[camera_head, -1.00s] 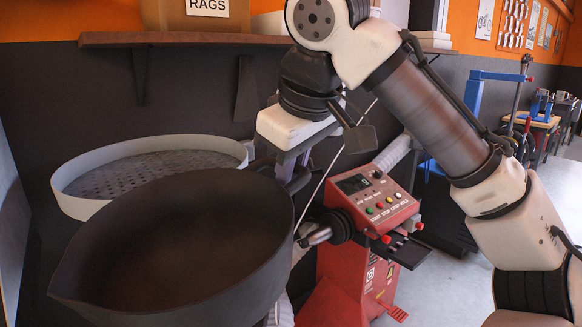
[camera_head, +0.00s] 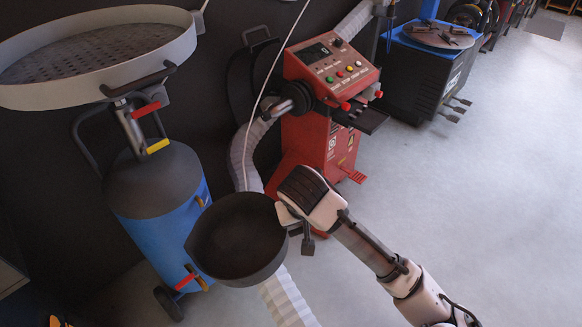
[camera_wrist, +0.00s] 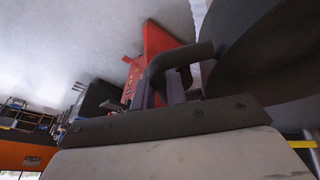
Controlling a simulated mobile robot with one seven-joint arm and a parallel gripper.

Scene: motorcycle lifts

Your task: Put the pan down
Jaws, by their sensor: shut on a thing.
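The pan (camera_head: 237,240) is dark, round and deep, with a pouring lip at its left. In the head view it hangs above the floor in front of the blue tank, with its open top facing up. My gripper (camera_head: 284,214) is at the pan's right side, its fingers mostly hidden there. In the wrist view my gripper (camera_wrist: 160,90) is shut on the pan's dark bent handle, and the pan wall (camera_wrist: 275,50) fills the upper right. The pan looks empty.
A blue wheeled tank (camera_head: 165,215) carries a wide grey perforated drain bowl (camera_head: 150,62) at upper left. A red machine (camera_head: 318,140) with a control panel stands behind my gripper. A ribbed hose (camera_head: 245,155) runs beside the pan. The grey floor (camera_head: 480,190) at right is clear.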

